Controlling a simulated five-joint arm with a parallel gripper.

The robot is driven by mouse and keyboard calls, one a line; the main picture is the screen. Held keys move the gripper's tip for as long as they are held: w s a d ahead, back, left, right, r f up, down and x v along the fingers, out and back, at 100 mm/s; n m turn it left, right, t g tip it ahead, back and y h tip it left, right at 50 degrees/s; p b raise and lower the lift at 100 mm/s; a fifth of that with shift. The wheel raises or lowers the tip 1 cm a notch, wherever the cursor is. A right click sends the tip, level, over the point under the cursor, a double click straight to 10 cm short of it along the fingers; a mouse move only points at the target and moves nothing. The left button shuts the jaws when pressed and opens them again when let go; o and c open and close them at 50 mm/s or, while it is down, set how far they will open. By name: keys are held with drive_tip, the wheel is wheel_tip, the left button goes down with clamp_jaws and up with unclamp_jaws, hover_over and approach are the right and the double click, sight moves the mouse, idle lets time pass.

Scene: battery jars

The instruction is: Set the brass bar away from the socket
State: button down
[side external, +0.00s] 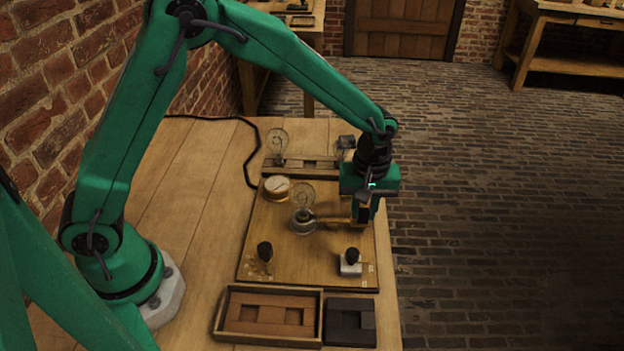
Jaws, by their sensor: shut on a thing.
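The brass bar (333,219) is a thin yellowish strip over the right half of the wooden board (310,266). Its right end is in my gripper (361,214), which is shut on it and points down. The bar's left end reaches the right side of the socket (303,226), a round metal base with a clear glass bulb (302,194) upright in it. I cannot tell whether the bar touches the socket or sits slightly apart from it.
A round brass dial (276,188) and two black-knobbed terminals (265,252) (350,262) stand on the board. A second bulb (277,142) stands behind. A wooden tray (218,318) and a dark block (350,322) lie in front. The tabletop (180,190) at left is mostly clear.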

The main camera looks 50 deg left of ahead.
drive_tip(key=c, duration=1.3)
unclamp_jaws()
drive_tip(key=shift+w+d, duration=0.2)
drive_tip(key=shift+w, duration=0.05)
drive_tip(key=shift+o, duration=0.3)
drive_tip(key=shift+s, duration=0.1)
drive_tip(key=shift+r, duration=3.95)
drive_tip(key=shift+a, duration=0.1)
